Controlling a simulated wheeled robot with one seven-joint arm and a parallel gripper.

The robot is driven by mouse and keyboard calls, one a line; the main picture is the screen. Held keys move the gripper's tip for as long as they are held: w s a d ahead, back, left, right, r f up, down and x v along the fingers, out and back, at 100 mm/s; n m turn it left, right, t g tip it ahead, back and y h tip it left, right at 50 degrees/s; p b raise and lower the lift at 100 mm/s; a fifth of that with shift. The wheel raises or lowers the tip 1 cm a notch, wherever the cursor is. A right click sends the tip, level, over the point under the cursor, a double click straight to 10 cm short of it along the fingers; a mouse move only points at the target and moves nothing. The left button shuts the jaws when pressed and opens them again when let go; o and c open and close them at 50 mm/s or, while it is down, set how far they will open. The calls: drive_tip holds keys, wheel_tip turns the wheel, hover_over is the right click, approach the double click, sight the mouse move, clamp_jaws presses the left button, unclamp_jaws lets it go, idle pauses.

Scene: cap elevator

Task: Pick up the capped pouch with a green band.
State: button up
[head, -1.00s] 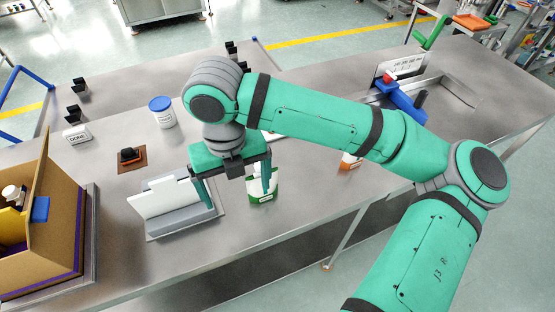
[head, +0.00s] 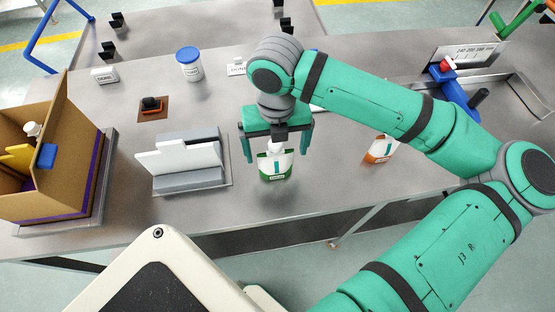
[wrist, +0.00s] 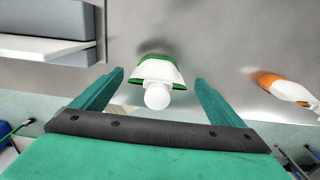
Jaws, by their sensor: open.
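The capped pouch with a green band (head: 275,165) stands upright on the grey table near its front edge. It is white with a green lower band and a white cap. In the wrist view the pouch (wrist: 158,72) shows from above, cap towards me, between and just beyond the fingertips. My gripper (head: 278,155) is open above and around the pouch's top in the head view, one finger on either side. In the wrist view my gripper (wrist: 160,80) is empty, with a gap between each finger and the pouch.
A white pouch with an orange band (head: 380,150) stands to the right, partly behind my arm. A grey stand with white panels (head: 185,165) is close on the left. A cardboard box (head: 60,180) is at far left. A blue-lidded jar (head: 189,65) stands behind.

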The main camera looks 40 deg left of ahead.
sight(275, 157)
drive_tip(key=f, duration=0.3)
drive_tip(key=shift+s+f, duration=0.25)
drive_tip(key=shift+f, duration=0.5)
drive_tip(key=c, duration=1.2)
drive_tip(key=shift+r, duration=0.15)
drive_tip(key=shift+r, duration=0.6)
drive_tip(key=s+a+r, duration=0.1)
drive_tip(key=s+r, duration=1)
drive_tip(key=s, duration=0.2)
drive_tip(key=shift+s+a+r, duration=0.25)
drive_tip(key=shift+s+r, duration=0.05)
drive_tip(key=shift+s, duration=0.1)
